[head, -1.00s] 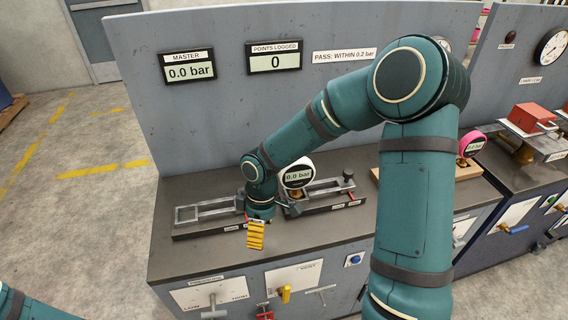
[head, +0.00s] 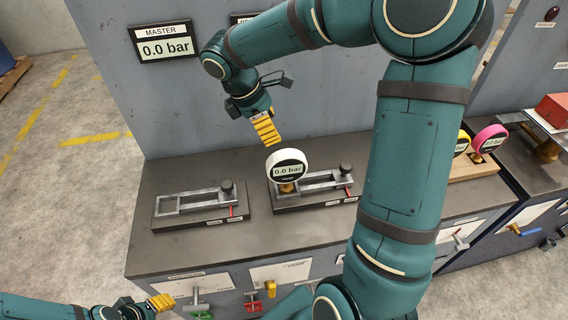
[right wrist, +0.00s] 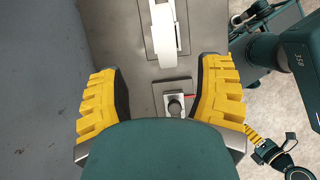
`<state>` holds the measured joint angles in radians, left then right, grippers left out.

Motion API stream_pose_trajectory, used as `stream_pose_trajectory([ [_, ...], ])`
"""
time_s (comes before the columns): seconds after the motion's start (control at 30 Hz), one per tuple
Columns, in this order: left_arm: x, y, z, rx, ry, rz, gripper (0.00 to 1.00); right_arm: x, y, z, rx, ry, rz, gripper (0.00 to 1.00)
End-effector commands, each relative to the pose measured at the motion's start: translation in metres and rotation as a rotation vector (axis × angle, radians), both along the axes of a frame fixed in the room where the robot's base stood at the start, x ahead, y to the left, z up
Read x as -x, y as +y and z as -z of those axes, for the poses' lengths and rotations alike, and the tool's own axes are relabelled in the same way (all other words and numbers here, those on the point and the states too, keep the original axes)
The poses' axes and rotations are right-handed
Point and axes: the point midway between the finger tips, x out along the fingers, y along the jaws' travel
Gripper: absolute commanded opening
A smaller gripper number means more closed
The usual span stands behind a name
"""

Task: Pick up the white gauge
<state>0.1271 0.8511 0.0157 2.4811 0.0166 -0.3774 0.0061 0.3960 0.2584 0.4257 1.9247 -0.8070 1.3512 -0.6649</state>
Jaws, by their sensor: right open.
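The white gauge (head: 287,163) stands upright on the right of two clamp fixtures (head: 324,185) on the bench, its display reading 0.0 bar. My right gripper (head: 266,131) is above and slightly left of the gauge in the head view, apart from it. In the right wrist view the right gripper (right wrist: 163,70) is open with nothing between its yellow fingers. There the gauge (right wrist: 163,35) shows edge-on as a white band just past the fingertips. My left gripper (head: 160,302) is low at the left in front of the bench; its opening cannot be made out.
An empty clamp fixture (head: 195,207) lies to the left on the bench (head: 150,238). A yellow gauge (head: 462,142) and a pink gauge (head: 489,139) stand on a wooden block at the right. An upright panel (head: 130,90) rises behind. My right forearm covers part of the bench.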

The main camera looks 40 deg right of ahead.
Motion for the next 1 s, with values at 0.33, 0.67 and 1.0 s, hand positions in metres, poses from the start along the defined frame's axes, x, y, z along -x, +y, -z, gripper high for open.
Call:
stream_pose_trajectory([
  [0.33, 0.003, 0.000, 0.010, 0.002, 0.007, 0.005, 0.50, 0.012, -0.019, 0.056, 0.000, 0.005, 0.002, 0.67],
  [0.67, 0.004, -0.001, 0.013, 0.002, 0.010, 0.008, 0.50, 0.017, -0.027, 0.080, -0.001, 0.002, 0.000, 0.67],
  [1.0, 0.007, -0.001, 0.022, 0.003, 0.015, 0.012, 0.50, 0.027, -0.035, 0.120, -0.002, 0.004, 0.002, 0.67],
])
